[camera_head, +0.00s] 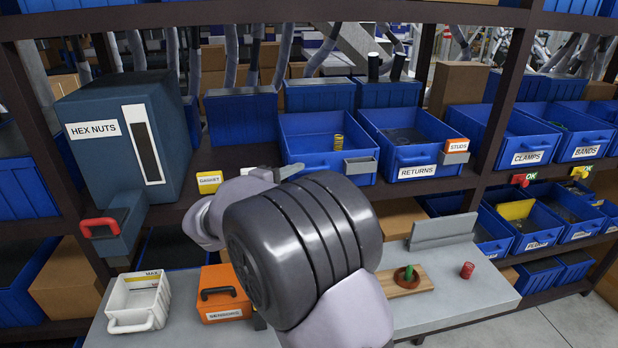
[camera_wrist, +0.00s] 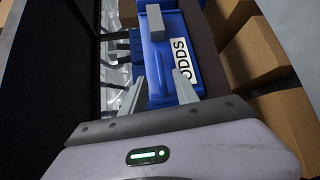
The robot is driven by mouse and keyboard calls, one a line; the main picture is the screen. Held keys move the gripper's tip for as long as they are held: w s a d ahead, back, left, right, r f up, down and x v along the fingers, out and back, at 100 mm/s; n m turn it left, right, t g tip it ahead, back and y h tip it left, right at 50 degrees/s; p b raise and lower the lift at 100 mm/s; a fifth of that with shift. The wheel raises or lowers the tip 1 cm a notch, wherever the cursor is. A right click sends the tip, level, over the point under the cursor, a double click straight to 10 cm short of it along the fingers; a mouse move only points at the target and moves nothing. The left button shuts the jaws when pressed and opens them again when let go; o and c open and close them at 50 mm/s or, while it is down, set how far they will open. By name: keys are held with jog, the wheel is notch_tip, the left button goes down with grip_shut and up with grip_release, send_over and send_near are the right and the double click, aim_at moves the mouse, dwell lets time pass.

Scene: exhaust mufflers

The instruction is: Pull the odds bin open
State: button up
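The odds bin (camera_wrist: 162,52) is blue, and its white ODDS label (camera_wrist: 184,60) is turned sideways in the wrist view. A grey block (camera_wrist: 155,22) sits at its front. In the head view it appears to be the blue bin (camera_head: 312,128) with a yellow spring inside; its label is hidden behind my arm. My gripper (camera_wrist: 160,93) is open, its two fingers apart at the bin's front. A blue part, seemingly the handle, shows between them. Contact cannot be told. In the head view my gripper is mostly hidden by my arm.
The returns bin (camera_head: 410,140) stands just right. A hex nuts dispenser (camera_head: 122,140) with a red handle stands left. Below, a grey bench (camera_head: 450,290) holds a white container (camera_head: 138,302), an orange sensors case (camera_head: 224,295) and a small wooden board (camera_head: 405,287). Cardboard boxes (camera_wrist: 245,45) show in the wrist view.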

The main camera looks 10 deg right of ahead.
aim_at(311, 171)
jog(key=b+x, duration=0.1)
jog(key=x, duration=0.5)
grip_shut()
jog(key=shift+s, duration=0.1)
dwell(1.1)
